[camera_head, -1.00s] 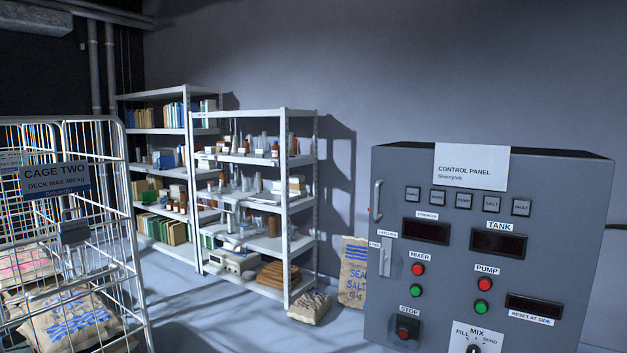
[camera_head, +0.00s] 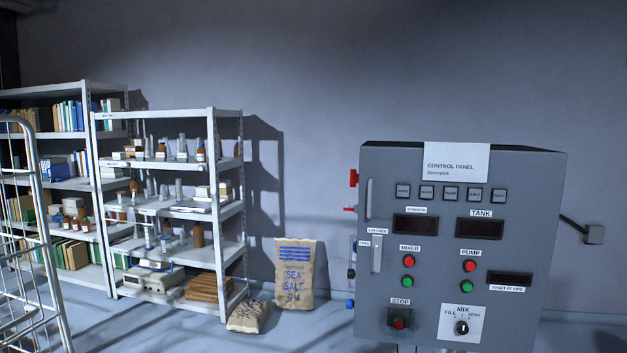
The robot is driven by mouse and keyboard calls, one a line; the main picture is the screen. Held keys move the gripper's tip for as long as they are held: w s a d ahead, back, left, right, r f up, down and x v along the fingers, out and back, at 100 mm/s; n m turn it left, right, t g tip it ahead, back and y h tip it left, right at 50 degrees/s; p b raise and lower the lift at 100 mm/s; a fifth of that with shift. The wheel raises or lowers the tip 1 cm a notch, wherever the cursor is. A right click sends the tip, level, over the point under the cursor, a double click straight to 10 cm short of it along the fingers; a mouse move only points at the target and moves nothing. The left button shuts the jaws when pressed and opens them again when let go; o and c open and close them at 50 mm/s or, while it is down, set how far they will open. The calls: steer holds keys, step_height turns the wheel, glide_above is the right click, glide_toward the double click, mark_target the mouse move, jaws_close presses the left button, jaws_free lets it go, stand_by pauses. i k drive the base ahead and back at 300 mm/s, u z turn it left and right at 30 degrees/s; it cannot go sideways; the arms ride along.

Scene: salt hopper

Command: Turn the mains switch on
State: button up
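The grey control panel (camera_head: 380,300) stands at the right, its front facing me. Its front carries red and green buttons for the mixer (camera_head: 408,274) and the pump (camera_head: 469,277), a red stop button (camera_head: 399,322) and a round mix knob (camera_head: 462,327). A red part (camera_head: 354,178) and a smaller red lever-like part (camera_head: 350,208) stick out from its left side. I cannot read a mains label on either, or tell their positions. The indicator tiles and displays look dark. My gripper is not in view.
A wire cage (camera_head: 38,220) stands at the left edge. White shelves (camera_head: 225,112) with bottles and books stand by the wall. A sea salt sack (camera_head: 295,275) and a smaller sack (camera_head: 248,316) rest on the floor left of the panel. A cable runs to a wall box (camera_head: 593,234).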

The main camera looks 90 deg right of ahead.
mark_target(354, 176)
steer(key=i, duration=0.15)
steer(key=z, duration=3.05)
steer(key=i, duration=0.75)
steer(key=u, duration=0.9)
steer(key=i, duration=1.1)
steer(key=u, duration=0.1)
